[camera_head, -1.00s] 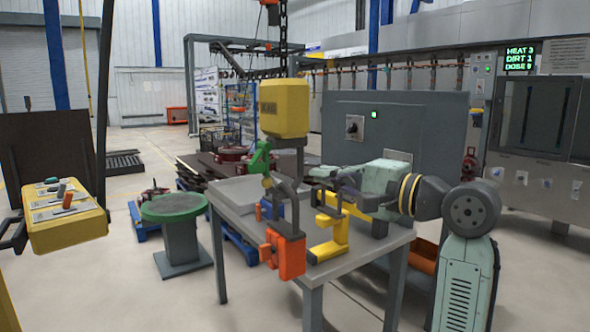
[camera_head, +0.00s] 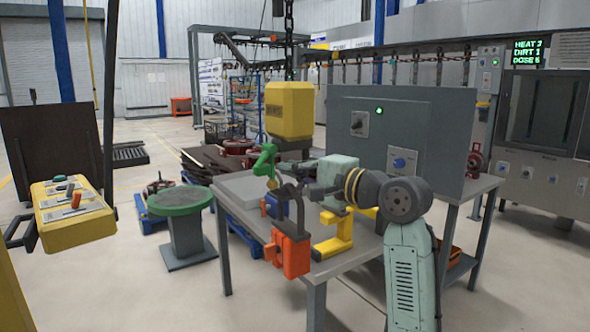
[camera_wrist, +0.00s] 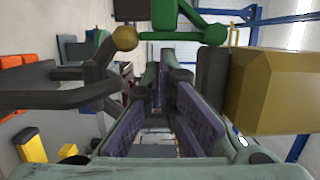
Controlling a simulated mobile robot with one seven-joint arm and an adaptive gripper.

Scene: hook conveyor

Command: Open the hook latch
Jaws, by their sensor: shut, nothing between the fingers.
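A yellow hoist block (camera_head: 289,108) hangs from a chain above the grey table, and its side fills the right of the wrist view (camera_wrist: 275,90). A green latch lever (camera_head: 264,160) with a brass ball (camera_head: 272,183) sits at the hook below the block. In the wrist view the green lever (camera_wrist: 213,34) crosses the top, with the ball (camera_wrist: 124,38) at its left end. A dark curved hook bar (camera_wrist: 60,97) shows at left. My gripper (camera_head: 302,188) is shut and empty, just right of the lever in the head view. Its fingers partly hide the hook; contact cannot be told.
The grey table (camera_head: 350,262) carries a yellow stand (camera_head: 336,235) and an orange block (camera_head: 288,255) at its front edge. A grey control cabinet (camera_head: 440,125) stands behind my arm. A green round stool (camera_head: 181,200) and a yellow control box (camera_head: 72,220) are at left.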

